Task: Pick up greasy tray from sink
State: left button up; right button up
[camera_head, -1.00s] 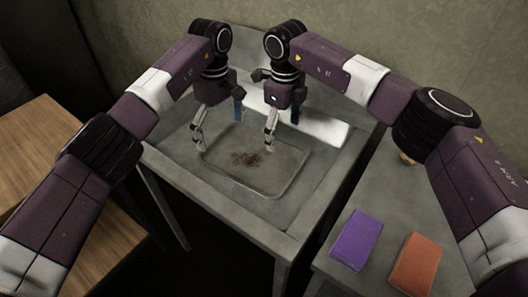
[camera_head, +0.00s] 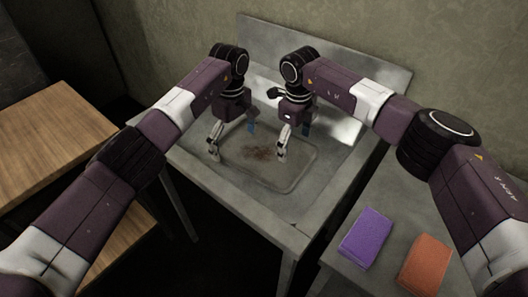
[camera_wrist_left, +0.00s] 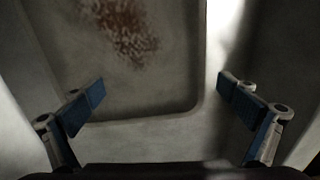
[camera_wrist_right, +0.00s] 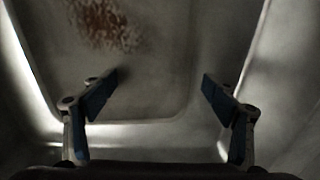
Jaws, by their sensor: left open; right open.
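The greasy tray (camera_head: 285,180) lies flat in the grey sink (camera_head: 235,185), with a red-brown stain (camera_head: 262,153) on it. My left gripper (camera_head: 232,141) is open above the left part of the tray. In the left wrist view, one finger of it (camera_wrist_left: 163,90) overlaps the tray and the other is past the tray's side edge (camera_wrist_left: 201,60). My right gripper (camera_head: 294,143) is open over the tray's far right part. In the right wrist view its fingers (camera_wrist_right: 160,78) spread near a rounded tray corner (camera_wrist_right: 185,108). I cannot tell whether either gripper touches the tray.
A purple block (camera_head: 366,236) and an orange block (camera_head: 424,262) lie on the counter (camera_head: 345,270) right of the sink. A wooden table (camera_head: 50,130) stands at the left. The sink's raised back panel (camera_head: 340,62) is behind the grippers.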

pick_arm(q)
jog(key=shift+f, duration=0.2)
pick_arm(e)
jog(key=shift+f, duration=0.25)
